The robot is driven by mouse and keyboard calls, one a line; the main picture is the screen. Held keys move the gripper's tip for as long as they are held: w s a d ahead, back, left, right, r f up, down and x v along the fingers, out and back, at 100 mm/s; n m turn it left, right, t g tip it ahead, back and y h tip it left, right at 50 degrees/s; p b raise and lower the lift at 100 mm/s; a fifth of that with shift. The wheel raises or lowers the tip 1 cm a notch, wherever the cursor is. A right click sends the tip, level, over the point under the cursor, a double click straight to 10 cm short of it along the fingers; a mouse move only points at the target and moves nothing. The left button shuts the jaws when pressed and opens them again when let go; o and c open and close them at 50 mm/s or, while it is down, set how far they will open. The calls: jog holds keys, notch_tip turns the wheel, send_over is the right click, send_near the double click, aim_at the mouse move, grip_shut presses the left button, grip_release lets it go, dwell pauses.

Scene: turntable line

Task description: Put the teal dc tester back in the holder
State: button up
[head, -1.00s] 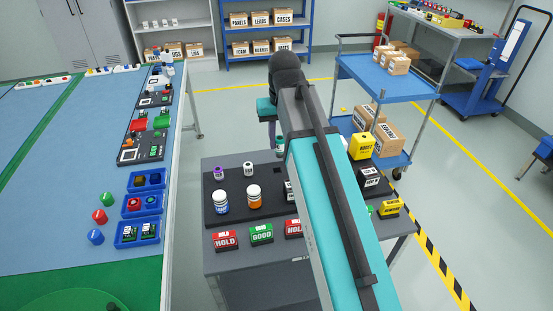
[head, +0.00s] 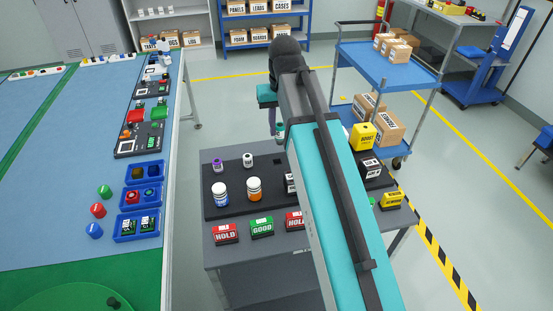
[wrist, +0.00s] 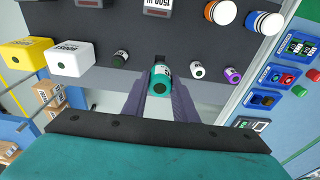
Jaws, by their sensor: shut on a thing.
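The teal dc tester (wrist: 161,77) is held between the two fingers of my gripper (wrist: 160,92), its round teal end facing the wrist camera. It also shows in the head view (head: 280,131), partly hidden by my arm, beyond the far edge of the dark holder board (head: 235,207). In the wrist view the holder board (wrist: 205,42) lies behind the tester, with a small dark square opening (wrist: 160,58) just past it. I cannot tell how much gap separates tester and board.
A purple-capped bottle (wrist: 233,74) and a white, dark-topped bottle (wrist: 197,70) stand right of the tester in the wrist view. A blue-topped bench (head: 90,170) stands left in the head view.

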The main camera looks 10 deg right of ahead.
jog(key=shift+n, duration=0.3)
jog(key=shift+n, duration=1)
jog(key=n, duration=0.2)
jog(key=shift+w+a+r+n+y, duration=0.1)
jog(key=shift+w+a+n+y, duration=0.15)
jog(key=shift+n+y, duration=0.15)
jog(key=n, duration=0.3)
jog(key=w+n, duration=0.1)
jog(key=shift+a+g+y, duration=0.3)
jog(key=shift+w+d+f+n+g+p, duration=0.2)
jog(key=shift+w+f+n+p, duration=0.25)
jog(key=shift+n+p, duration=0.9)
jog(key=shift+w+d+f+n+g+p, duration=0.25)
jog(key=shift+f+n+p, duration=0.25)
jog(key=shift+n+p, duration=0.75)
jog(key=shift+w+d+f+n+g+p, duration=0.15)
jog(key=shift+w+f+n+p, duration=0.3)
jog(key=shift+n+p, duration=0.9)
jog(key=shift+s+n+b, duration=0.1)
jog(key=shift+n+b, duration=0.25)
jog(key=shift+b, duration=0.1)
jog(key=shift+f, duration=0.2)
